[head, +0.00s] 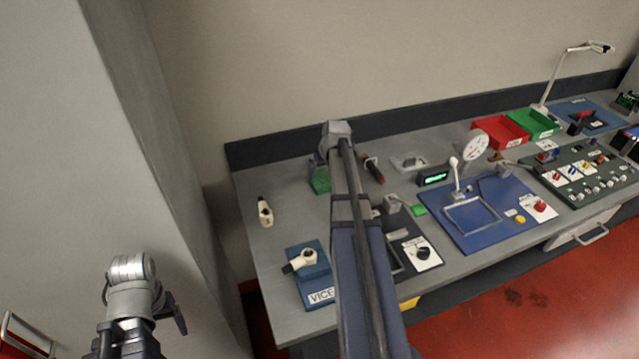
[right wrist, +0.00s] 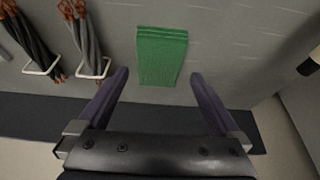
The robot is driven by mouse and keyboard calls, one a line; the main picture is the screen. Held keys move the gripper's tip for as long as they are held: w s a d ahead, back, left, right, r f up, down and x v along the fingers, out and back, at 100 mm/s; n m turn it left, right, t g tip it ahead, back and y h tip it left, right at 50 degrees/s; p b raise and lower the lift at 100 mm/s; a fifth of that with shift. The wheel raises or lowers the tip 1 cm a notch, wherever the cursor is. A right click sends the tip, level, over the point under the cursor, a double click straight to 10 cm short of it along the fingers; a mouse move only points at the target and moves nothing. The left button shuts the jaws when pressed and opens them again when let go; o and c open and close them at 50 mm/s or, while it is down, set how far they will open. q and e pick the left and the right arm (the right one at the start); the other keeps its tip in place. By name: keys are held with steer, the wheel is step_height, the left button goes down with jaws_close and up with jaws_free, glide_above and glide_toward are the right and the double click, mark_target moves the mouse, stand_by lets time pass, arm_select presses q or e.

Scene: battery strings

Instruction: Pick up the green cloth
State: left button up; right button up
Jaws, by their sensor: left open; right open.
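The green cloth (right wrist: 162,56) lies flat on the grey bench top in the right wrist view. In the head view it shows beside my right forearm (head: 320,181), partly covered by the arm. My right gripper (right wrist: 158,82) is open and empty, its two dark fingers spread to either side of the cloth's near end. The cloth appears beyond the fingertips, apart from them. In the head view the right gripper is mostly hidden behind its own wrist. My left gripper (head: 176,314) is open at the lower left, away from the bench, with little of its fingers visible.
A blue vice base (head: 318,285) stands nearer the front edge. A dark upstand (head: 285,150) runs along the wall.

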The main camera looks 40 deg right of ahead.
mark_target(321, 179)
steer(key=b+x, duration=0.4)
steer(key=x, duration=0.1)
steer(key=shift+w+d, duration=0.1)
steer(key=shift+w, duration=0.1)
steer(key=c, duration=1.1)
steer(key=shift+r, duration=0.1)
step_height(321, 179, up, 10)
steer(key=p, duration=1)
